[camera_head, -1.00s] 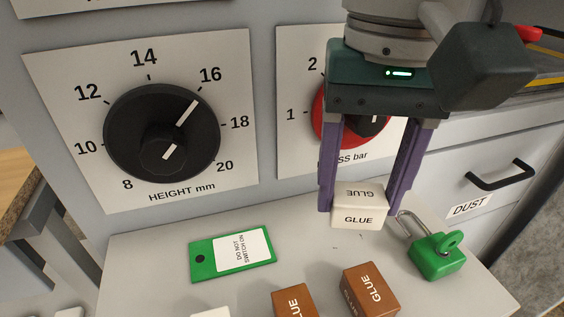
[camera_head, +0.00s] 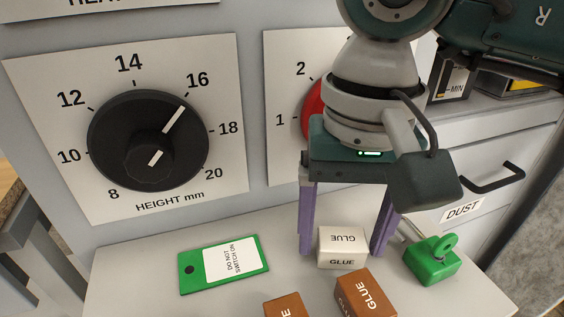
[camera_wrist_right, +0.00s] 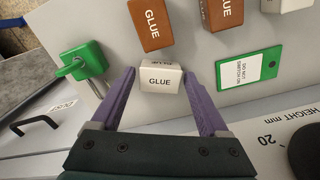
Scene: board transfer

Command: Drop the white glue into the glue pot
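The white glue block (camera_head: 342,262), marked GLUE, rests on the grey ledge between the purple fingers of my right gripper (camera_head: 344,252). The fingers stand wider than the block, with a gap on the left in the head view. In the right wrist view, the same white block (camera_wrist_right: 160,80) lies between the fingertips of the right gripper (camera_wrist_right: 160,72). The right gripper looks open around it. No glue pot can be made out. My left gripper is not in view.
Two brown GLUE blocks (camera_head: 366,293) (camera_head: 285,306) lie nearby on the ledge (camera_head: 140,285). A green padlock (camera_head: 432,265) is right of the gripper. A green tag (camera_head: 190,284) lies left. The HEIGHT dial (camera_head: 110,150) is on the panel behind.

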